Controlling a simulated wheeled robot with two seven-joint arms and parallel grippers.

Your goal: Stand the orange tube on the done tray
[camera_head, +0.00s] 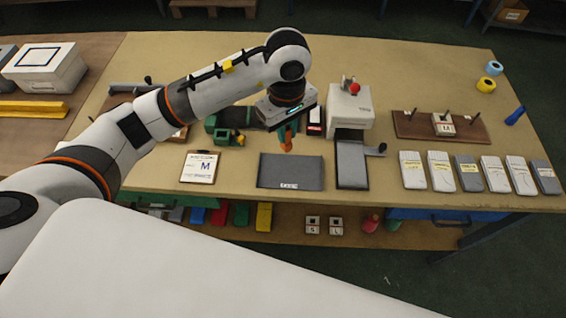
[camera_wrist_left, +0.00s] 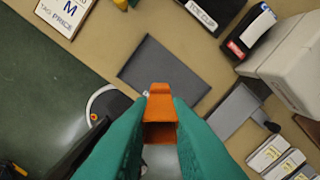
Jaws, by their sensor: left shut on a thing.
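The orange tube (camera_head: 286,146) is short and hangs below my left gripper (camera_head: 287,133), between its teal fingers. In the left wrist view the orange tube (camera_wrist_left: 160,105) sits between the fingertips, and the left gripper (camera_wrist_left: 159,122) is shut on it. The done tray, a flat dark grey rectangle (camera_head: 290,172) with a small light label at its front edge, lies on the bench. The tube appears above the tray's back edge; the exact height gap is hard to tell. In the left wrist view the tray (camera_wrist_left: 165,68) lies beyond the tube. My right gripper is not in view.
A white press-like machine (camera_head: 350,108) with a grey plate (camera_head: 351,165) stands right of the tray. A clipboard marked M (camera_head: 199,167) lies to the left. A green device (camera_head: 226,127) is behind left. Several white and grey packs (camera_head: 468,172) line the right front edge.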

